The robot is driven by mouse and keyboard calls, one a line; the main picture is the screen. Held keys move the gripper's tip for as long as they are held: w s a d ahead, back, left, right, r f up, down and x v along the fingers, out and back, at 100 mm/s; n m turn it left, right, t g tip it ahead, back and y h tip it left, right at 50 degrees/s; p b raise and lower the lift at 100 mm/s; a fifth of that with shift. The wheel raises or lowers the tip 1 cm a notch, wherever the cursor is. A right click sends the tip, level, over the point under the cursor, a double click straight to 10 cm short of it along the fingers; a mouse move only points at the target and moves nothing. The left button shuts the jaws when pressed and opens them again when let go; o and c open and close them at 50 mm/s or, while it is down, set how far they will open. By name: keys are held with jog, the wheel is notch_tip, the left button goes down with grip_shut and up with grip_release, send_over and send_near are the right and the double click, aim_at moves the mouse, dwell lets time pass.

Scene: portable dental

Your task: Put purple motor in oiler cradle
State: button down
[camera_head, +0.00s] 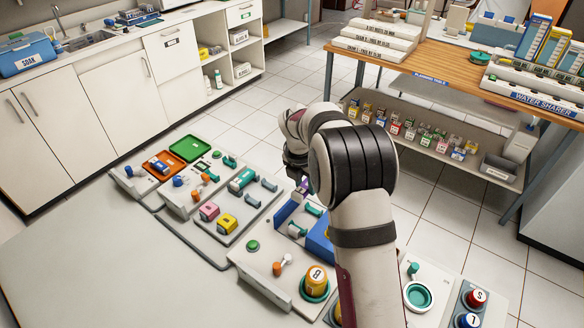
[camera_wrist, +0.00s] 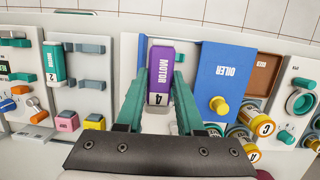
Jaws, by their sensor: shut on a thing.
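The purple motor (camera_wrist: 160,68), marked MOTOR and 4, sits between the two teal fingers of my gripper (camera_wrist: 160,85), which is shut on it. In the head view only a small purple patch of the motor (camera_head: 304,185) shows beside my wrist. The blue oiler (camera_wrist: 222,78), lettered OILER with a yellow knob, stands just right of the motor in the wrist view. In the head view the oiler (camera_head: 319,243) is partly hidden by my arm. The motor covers the spot beneath it, so I cannot tell whether it touches a cradle.

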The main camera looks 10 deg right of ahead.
jog(key=f, duration=0.2)
jog(key=s+f, duration=0.1)
jog(key=f, duration=0.1)
jog(key=s+f, duration=0.1)
jog(key=f, duration=0.2)
jog(key=shift+s, duration=0.1)
jog(key=shift+f, duration=0.7)
jog(key=shift+f, duration=0.1)
jog(key=shift+c, duration=2.2)
grip_release()
